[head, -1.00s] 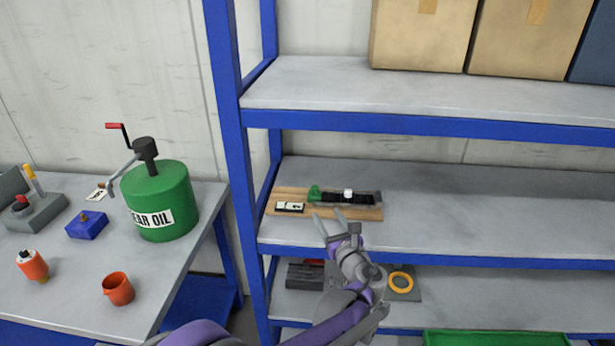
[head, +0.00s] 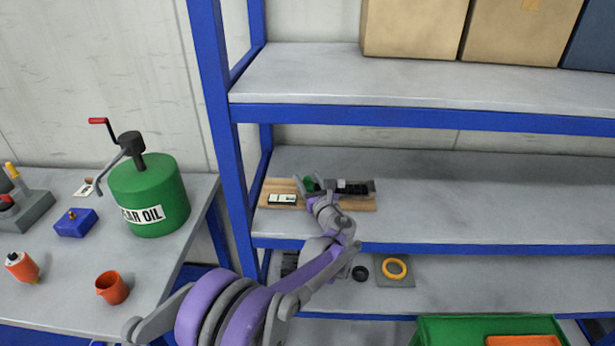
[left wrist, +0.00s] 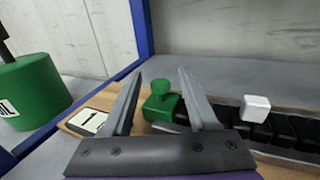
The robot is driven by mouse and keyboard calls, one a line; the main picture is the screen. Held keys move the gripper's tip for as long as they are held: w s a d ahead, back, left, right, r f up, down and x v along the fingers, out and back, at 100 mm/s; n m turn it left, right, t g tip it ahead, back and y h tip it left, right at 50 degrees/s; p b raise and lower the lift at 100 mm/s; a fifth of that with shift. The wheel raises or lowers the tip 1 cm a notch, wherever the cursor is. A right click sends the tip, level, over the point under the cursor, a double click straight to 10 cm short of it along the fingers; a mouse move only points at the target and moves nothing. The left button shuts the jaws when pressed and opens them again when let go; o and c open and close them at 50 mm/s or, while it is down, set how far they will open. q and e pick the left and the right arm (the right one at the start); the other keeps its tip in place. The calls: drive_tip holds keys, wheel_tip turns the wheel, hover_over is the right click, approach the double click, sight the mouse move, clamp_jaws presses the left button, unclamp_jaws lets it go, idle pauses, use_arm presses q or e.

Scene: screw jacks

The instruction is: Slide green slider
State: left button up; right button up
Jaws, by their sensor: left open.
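The green slider (head: 311,184) sits at the left end of a dark rail (head: 352,187) on a wooden board (head: 362,205) on the middle shelf. In the left wrist view the slider (left wrist: 161,101) has a round knob on top and shows between my open fingers. My left gripper (head: 314,185) is open at the slider, one finger on each side; I cannot tell whether either finger touches it. A white block (left wrist: 255,106) sits on the rail to the right. My right gripper is not in view.
A small label plate (head: 283,200) lies on the board, left of my gripper. The shelf's blue post (head: 213,110) stands to the left. The upper shelf (head: 420,82) overhangs with boxes. The middle shelf is clear to the right. A green oil can (head: 150,190) stands on the left table.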

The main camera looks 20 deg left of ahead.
use_arm(q)
drive_tip(key=shift+w+a, duration=0.25)
drive_tip(key=shift+w, duration=0.05)
clamp_jaws()
idle(1.3)
